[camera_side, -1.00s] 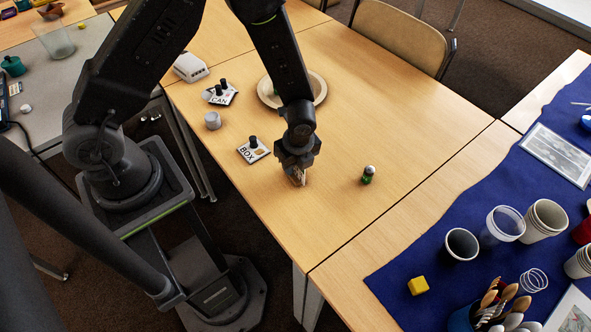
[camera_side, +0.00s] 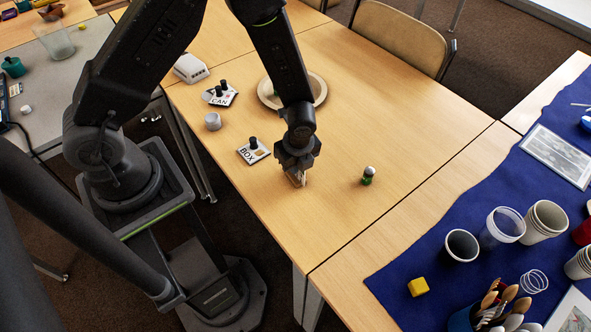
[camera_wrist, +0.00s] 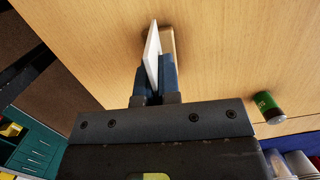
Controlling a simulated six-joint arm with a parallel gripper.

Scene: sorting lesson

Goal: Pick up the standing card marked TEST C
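A thin white standing card (camera_wrist: 152,50) is seen nearly edge-on in the wrist view, with a tan piece beside its far end. Its marking cannot be read. My gripper (camera_wrist: 155,78) has its two blue-grey fingers close against both sides of the card and looks shut on it. In the side view my gripper (camera_side: 296,178) points down low over the middle of the wooden table (camera_side: 380,110), at the card, which is mostly hidden there. Whether the card touches the table cannot be told.
A small green can (camera_side: 368,176) stands right of my gripper. The BOX card (camera_side: 253,151) with a black knob, the CAN card (camera_side: 219,94), a grey cylinder (camera_side: 213,121) and a shallow bowl (camera_side: 320,88) lie left and behind. A blue cloth (camera_side: 410,260) holds cups.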

